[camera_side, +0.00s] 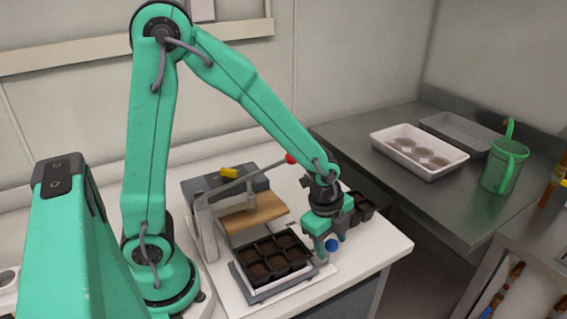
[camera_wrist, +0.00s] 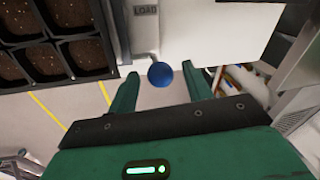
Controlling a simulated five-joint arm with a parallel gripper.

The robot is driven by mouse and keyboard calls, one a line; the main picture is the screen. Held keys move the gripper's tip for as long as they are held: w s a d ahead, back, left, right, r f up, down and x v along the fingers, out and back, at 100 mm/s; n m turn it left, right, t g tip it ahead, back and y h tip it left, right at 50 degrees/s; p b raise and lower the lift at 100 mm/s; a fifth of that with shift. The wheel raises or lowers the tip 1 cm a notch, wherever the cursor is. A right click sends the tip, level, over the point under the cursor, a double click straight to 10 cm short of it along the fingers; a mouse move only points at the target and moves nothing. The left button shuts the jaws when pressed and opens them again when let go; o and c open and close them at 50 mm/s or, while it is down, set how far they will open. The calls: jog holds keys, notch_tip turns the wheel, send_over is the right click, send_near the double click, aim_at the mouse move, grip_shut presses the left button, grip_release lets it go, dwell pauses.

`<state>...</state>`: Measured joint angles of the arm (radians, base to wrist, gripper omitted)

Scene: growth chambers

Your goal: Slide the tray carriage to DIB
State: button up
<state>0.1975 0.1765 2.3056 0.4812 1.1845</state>
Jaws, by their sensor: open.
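The tray carriage (camera_side: 258,298) sits on the white bench and bears a black cell tray (camera_side: 268,262) filled with dark soil. The cell tray also shows at upper left in the wrist view (camera_wrist: 75,72). A blue knob (camera_side: 332,245) is at the carriage's right side. In the wrist view the blue knob (camera_wrist: 160,74) lies between my gripper's (camera_wrist: 160,83) two green fingertips, with a gap on each side. My gripper (camera_side: 320,246) is open. A LOAD label (camera_wrist: 146,10) is readable beside the tray; no DIB label is readable.
Behind the carriage stands a grey device with a wooden board (camera_side: 252,212) and a lever with a red ball (camera_side: 291,158). A small black pot tray (camera_side: 361,208) is behind my wrist. A steel counter at right holds a white tray (camera_side: 418,155) and a green watering can (camera_side: 504,168).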

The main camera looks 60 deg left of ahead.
grip_shut()
jog(key=shift+a, duration=1.85)
grip_release()
jog(key=shift+r, duration=0.1)
notch_tip(320, 180, up, 8)
jog(key=s, duration=0.1)
jog(key=shift+s+f, duration=0.2)
jog(key=shift+f, duration=0.05)
